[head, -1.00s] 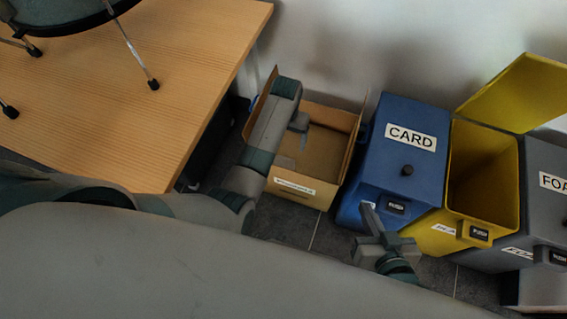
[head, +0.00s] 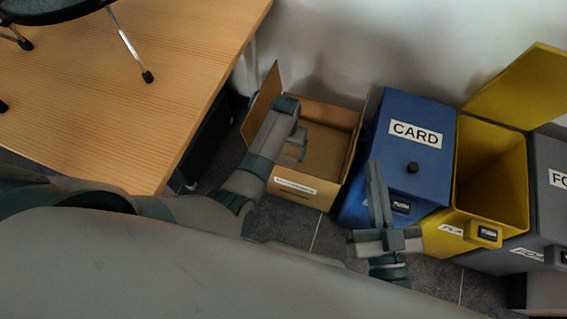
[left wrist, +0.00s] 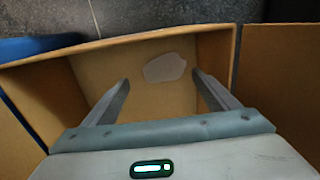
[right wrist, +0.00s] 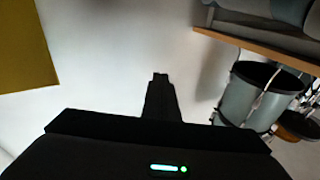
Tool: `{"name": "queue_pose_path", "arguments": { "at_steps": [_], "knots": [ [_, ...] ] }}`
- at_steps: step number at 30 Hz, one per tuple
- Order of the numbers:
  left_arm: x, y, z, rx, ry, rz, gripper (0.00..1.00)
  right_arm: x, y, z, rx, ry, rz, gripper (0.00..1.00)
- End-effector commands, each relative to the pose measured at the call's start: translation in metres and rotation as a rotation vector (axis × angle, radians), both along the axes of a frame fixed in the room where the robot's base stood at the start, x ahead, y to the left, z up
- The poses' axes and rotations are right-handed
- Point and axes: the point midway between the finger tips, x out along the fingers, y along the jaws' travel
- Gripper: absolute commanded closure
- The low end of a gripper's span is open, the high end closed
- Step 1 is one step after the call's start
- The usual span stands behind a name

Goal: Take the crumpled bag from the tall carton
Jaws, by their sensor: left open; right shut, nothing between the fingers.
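The open brown carton (head: 335,118), with a white label on its near side, stands between the table and the blue bin. A flat, pale whitish piece, apparently the crumpled bag (left wrist: 165,68), lies on the carton floor in the left wrist view. In the head view it is hidden behind my left arm. My left gripper (left wrist: 161,80) is open and points down into the carton (left wrist: 150,40), its fingers on either side of the bag in that view. Contact cannot be told. My right gripper (head: 376,180) is shut and empty, in front of the blue bin.
A wooden table (head: 130,90) with a metal-legged drum-like object (head: 55,8) is at left. Right of the carton stand a blue CARD bin (head: 412,160), an open yellow bin (head: 495,165) and a grey bin (head: 550,200). A white wall (head: 350,40) is behind.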

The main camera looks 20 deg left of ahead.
Motion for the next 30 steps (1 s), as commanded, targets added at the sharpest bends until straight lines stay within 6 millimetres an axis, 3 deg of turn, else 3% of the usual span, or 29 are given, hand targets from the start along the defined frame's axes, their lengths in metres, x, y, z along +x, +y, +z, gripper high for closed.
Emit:
{"name": "queue_pose_path", "arguments": {
  "at_steps": [7, 23, 30],
  "knots": [
    [0.000, 0.000, -0.014, 0.000, 0.000, 0.000, 0.19, -0.007, 0.002, 0.020, 0.038, -0.108, -0.002, 1.00],
    [0.000, 0.001, -0.018, 0.000, 0.000, 0.000, 0.19, -0.009, 0.002, 0.025, 0.047, -0.136, -0.003, 1.00],
    [0.000, 0.004, -0.031, 0.000, 0.000, 0.000, 0.19, -0.020, 0.003, 0.044, 0.090, -0.250, -0.005, 1.00]
  ]
}}
